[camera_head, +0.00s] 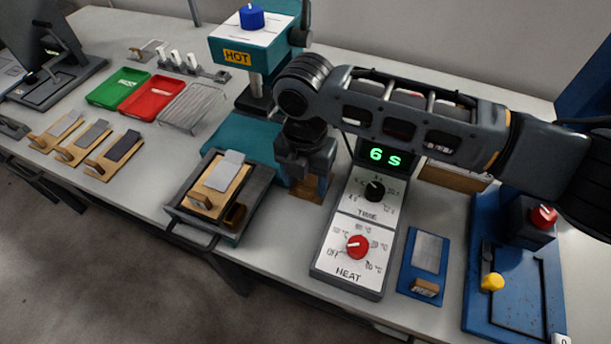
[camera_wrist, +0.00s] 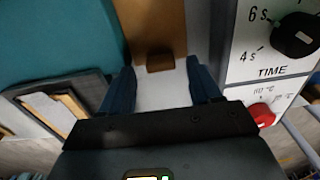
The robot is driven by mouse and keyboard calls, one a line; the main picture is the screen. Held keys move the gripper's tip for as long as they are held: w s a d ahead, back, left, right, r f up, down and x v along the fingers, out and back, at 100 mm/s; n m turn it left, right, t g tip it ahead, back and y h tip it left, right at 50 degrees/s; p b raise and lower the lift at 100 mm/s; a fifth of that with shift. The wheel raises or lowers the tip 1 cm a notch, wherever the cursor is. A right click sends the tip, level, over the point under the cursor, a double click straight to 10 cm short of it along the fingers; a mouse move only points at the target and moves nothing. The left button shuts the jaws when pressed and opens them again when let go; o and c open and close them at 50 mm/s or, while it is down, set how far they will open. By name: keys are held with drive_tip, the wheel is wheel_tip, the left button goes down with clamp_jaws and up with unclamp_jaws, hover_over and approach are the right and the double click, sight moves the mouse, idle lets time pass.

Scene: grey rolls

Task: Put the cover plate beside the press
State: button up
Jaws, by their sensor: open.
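A wooden plate with a small brown block handle, which looks like the cover plate (camera_wrist: 150,25), lies on the white table between the teal press base and the control box. It also shows in the head view (camera_head: 307,189), mostly hidden under my gripper. The press (camera_head: 255,47) has a teal head marked HOT and a teal base (camera_head: 235,140). My gripper (camera_head: 305,170) points down over the plate, close beside the press base. In the wrist view its fingers (camera_wrist: 162,88) are apart, with the handle just beyond the gap between them. I cannot tell whether they touch it.
A dark tray (camera_head: 178,212) with a wooden board and pale sheet stands in front of the press. The control box (camera_head: 352,278), reading 6 s, is close on the right. Beyond it are a blue plate (camera_head: 408,277) and a blue fixture (camera_head: 480,310). Green and red trays lie left.

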wheel_tip(320, 180, up, 13)
drive_tip(key=shift+w+b, duration=0.15)
drive_tip(key=shift+b, duration=0.2)
drive_tip(key=shift+r, duration=0.1)
